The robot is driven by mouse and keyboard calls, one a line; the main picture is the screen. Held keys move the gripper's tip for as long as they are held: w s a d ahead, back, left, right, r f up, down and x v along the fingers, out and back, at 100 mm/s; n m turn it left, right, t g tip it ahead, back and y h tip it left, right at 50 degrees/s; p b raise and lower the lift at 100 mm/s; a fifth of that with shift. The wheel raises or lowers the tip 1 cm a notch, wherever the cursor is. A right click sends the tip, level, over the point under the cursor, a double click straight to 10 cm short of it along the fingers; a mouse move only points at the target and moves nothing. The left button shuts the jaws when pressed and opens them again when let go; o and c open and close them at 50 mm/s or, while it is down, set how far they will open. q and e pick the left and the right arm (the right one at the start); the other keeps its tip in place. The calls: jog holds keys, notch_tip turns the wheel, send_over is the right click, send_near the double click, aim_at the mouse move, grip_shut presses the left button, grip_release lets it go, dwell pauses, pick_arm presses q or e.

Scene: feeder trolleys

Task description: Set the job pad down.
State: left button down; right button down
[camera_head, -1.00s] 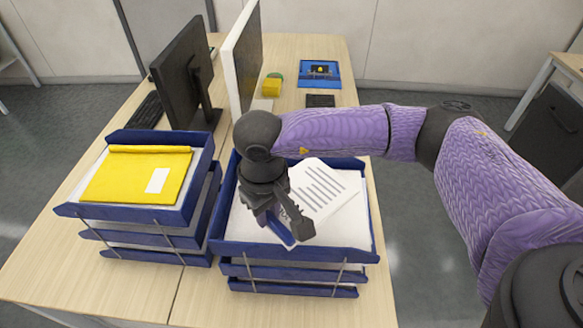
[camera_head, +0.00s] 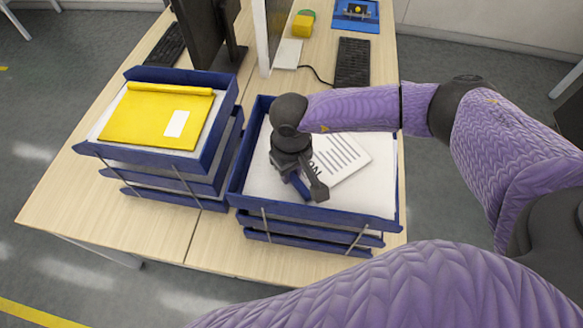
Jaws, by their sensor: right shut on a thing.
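My right gripper (camera_head: 306,192) is over that tray and shut on the pad's near left part. The gripper hides that part of the pad. I cannot tell whether the pad touches the paper below. My left gripper is not in view.
A left blue tray stack (camera_head: 205,160) holds a yellow folder (camera_head: 150,115) with a white label. Behind stand two monitors, keyboards (camera_head: 352,62), a yellow block (camera_head: 303,26) and a blue board (camera_head: 356,15). Bare desk (camera_head: 150,225) shows in front of the left stack.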

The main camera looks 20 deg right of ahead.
jog(key=c, duration=0.5)
grip_release()
jog(key=shift+c, duration=0.2)
notch_tip(320, 180, up, 12)
